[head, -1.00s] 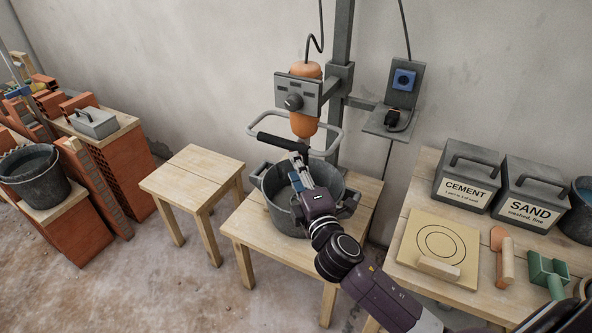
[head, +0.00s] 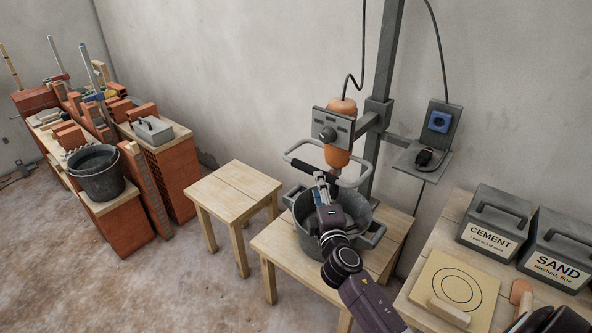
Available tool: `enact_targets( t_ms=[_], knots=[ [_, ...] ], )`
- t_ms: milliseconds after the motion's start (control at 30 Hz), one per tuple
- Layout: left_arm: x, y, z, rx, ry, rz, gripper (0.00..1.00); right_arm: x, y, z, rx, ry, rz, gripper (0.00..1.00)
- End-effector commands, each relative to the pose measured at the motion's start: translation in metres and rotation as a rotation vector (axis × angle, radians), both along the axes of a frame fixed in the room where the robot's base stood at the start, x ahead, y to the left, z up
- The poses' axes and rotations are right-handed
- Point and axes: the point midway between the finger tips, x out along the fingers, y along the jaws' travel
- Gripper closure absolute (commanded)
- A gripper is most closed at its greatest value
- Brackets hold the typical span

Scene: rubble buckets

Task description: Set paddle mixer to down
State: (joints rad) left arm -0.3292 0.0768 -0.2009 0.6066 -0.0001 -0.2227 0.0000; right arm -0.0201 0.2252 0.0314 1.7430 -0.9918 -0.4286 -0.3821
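The paddle mixer (head: 341,107) has an orange body, a grey control panel (head: 333,129) and a looped handle frame with a black grip (head: 314,174). It hangs on a grey column (head: 384,70), above a dark grey bucket (head: 308,238).
The bucket stands on a wooden table (head: 283,249). An empty wooden stool (head: 233,188) is to its left. At the right, a table holds the cement box (head: 494,222), sand box (head: 557,248) and a board (head: 455,283). Brick stacks and another bucket (head: 97,174) are at the left.

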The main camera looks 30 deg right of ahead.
Motion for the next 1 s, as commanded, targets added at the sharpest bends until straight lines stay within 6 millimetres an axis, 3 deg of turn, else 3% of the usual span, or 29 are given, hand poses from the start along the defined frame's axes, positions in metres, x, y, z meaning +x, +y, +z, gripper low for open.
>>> enact_targets(
  t_ms=[100, 300, 400, 600, 733, 900, 1000],
  knots=[
    [0.007, 0.000, 0.001, 0.000, -0.008, 0.000, 0.60, 0.012, -0.006, 0.001, -0.001, -0.002, -0.002, 0.62],
    [0.048, -0.002, 0.006, -0.004, -0.066, -0.001, 0.60, 0.042, -0.017, 0.002, -0.001, -0.002, -0.001, 0.62],
    [0.056, -0.002, 0.006, -0.005, -0.077, -0.001, 0.60, 0.054, -0.023, 0.000, 0.000, -0.001, -0.001, 0.62],
    [0.042, -0.001, 0.005, -0.002, -0.057, 0.000, 0.60, 0.068, -0.028, 0.000, -0.001, -0.002, -0.001, 0.62],
    [0.027, 0.001, 0.004, 0.000, -0.036, 0.000, 0.60, 0.070, -0.029, 0.000, 0.000, -0.001, 0.000, 0.62],
    [0.023, 0.003, 0.004, 0.002, -0.029, 0.000, 0.60, 0.070, -0.029, 0.000, 0.000, -0.001, 0.000, 0.62],
    [0.025, 0.002, 0.004, 0.002, -0.032, 0.000, 0.60, 0.070, -0.029, 0.000, 0.000, -0.001, 0.000, 0.73]
  ],
)
